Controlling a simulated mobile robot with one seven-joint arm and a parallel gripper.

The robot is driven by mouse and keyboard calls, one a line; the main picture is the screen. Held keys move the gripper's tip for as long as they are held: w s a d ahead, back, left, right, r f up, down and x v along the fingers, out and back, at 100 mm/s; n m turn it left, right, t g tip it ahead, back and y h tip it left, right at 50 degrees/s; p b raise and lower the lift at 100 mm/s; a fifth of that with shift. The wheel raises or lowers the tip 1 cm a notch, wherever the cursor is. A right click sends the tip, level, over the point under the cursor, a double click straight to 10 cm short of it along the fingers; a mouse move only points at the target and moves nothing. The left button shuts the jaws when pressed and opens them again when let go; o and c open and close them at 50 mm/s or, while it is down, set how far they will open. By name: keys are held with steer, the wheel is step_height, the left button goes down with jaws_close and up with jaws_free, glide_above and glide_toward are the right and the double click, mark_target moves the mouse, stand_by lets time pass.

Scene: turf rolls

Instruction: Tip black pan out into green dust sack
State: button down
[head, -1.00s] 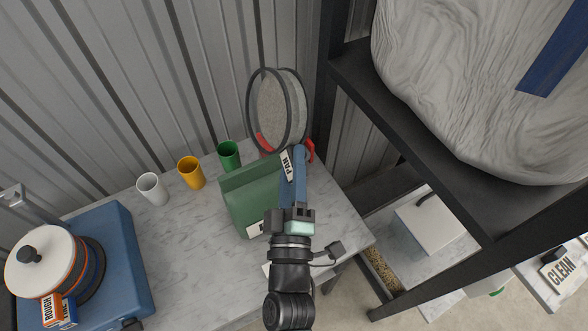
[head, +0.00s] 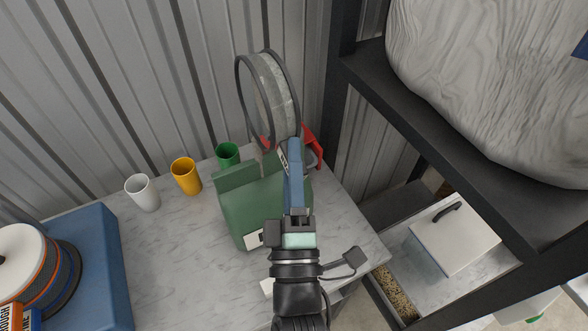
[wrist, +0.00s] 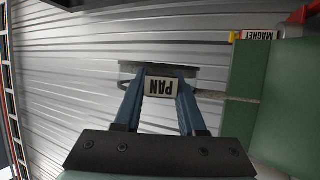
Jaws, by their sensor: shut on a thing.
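The black pan (head: 281,92) is a round, dark-rimmed thing with a grey face, held on edge above the back of the table. Its "PAN" tag (wrist: 163,87) sits between my blue fingers in the wrist view. My gripper (head: 291,152) is shut on the pan at this tag. The green dust sack (head: 262,206) stands on the table just below and left of my fingers, and the pan is above and behind it. The sack also shows at the right of the wrist view (wrist: 290,95). The sack's mouth and any falling dust cannot be made out.
White (head: 142,192), yellow (head: 186,176) and green (head: 228,155) cups stand left of the sack. A red object (head: 312,143) is close behind my fingers. A corrugated wall is behind; a dark shelf frame (head: 440,115) stands right.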

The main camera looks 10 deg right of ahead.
steer(key=shift+s+a+f+n+t+y+b, duration=0.15)
steer(key=shift+n+t+y+b, duration=0.1)
steer(key=shift+n+b, duration=0.45)
steer(key=shift+w+a+f+n+t+y+b, duration=0.1)
steer(key=shift+n+t+y+b, duration=0.2)
steer(key=shift+b, duration=0.6)
steer(key=shift+s+a+f+n+t+y+b, duration=0.1)
steer(key=shift+a+n+y+b, duration=0.05)
steer(key=shift+n+b, duration=0.55)
steer(key=shift+a+n+y+b, duration=0.15)
steer(key=shift+n+y+b, duration=0.3)
steer(key=shift+n+y, duration=0.2)
steer(key=shift+a+r+n+t+y, duration=0.15)
steer(key=shift+n+t+y, duration=0.15)
steer(key=shift+n, duration=0.65)
steer(key=shift+y, duration=0.25)
